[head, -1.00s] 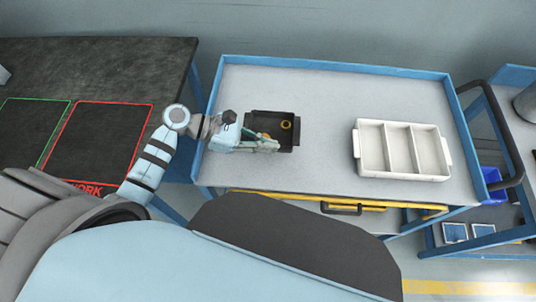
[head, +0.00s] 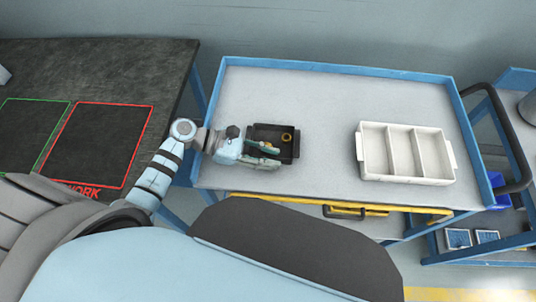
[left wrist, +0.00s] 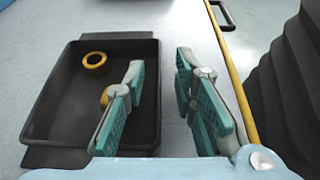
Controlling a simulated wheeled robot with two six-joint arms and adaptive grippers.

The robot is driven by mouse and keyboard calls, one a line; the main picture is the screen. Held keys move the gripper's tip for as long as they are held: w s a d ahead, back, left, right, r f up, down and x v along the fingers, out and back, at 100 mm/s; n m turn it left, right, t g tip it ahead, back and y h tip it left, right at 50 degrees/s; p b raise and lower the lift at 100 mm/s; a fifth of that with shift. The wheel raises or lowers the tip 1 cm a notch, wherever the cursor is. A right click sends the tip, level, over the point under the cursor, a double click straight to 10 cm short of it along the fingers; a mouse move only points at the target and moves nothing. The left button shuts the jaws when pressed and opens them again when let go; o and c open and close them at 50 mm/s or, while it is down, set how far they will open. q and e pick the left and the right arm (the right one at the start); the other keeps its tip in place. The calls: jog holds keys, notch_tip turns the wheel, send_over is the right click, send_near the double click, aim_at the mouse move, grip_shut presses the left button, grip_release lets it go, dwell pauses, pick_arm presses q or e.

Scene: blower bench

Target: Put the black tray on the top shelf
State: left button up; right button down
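The black tray (head: 291,152) lies flat on the grey top of a blue-rimmed cart (head: 335,95), towards its left side. It holds a yellow ring (head: 287,137) and a second yellow piece, partly hidden by a finger in the left wrist view (left wrist: 105,97). My left gripper (head: 270,156) is open at the tray's near side. In the left wrist view, one finger is over the tray's inside and the other is outside its side wall, with the gripper (left wrist: 160,68) straddling that wall. Contact with the wall cannot be told. My right gripper is not in view.
A white three-part bin (head: 404,181) stands on the cart's right side, with clear surface between it and the tray. A dark table (head: 100,60) with green and red outlined areas is at left. Another blue-framed cart (head: 515,80) with lower shelves stands at right.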

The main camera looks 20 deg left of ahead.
pick_arm(q)
jog(key=shift+a+r, duration=0.15)
jog(key=v, duration=1.1)
jog(key=shift+s+a+r, duration=0.1)
jog(key=shift+s+a, duration=0.1)
jog(key=shift+a, duration=0.15)
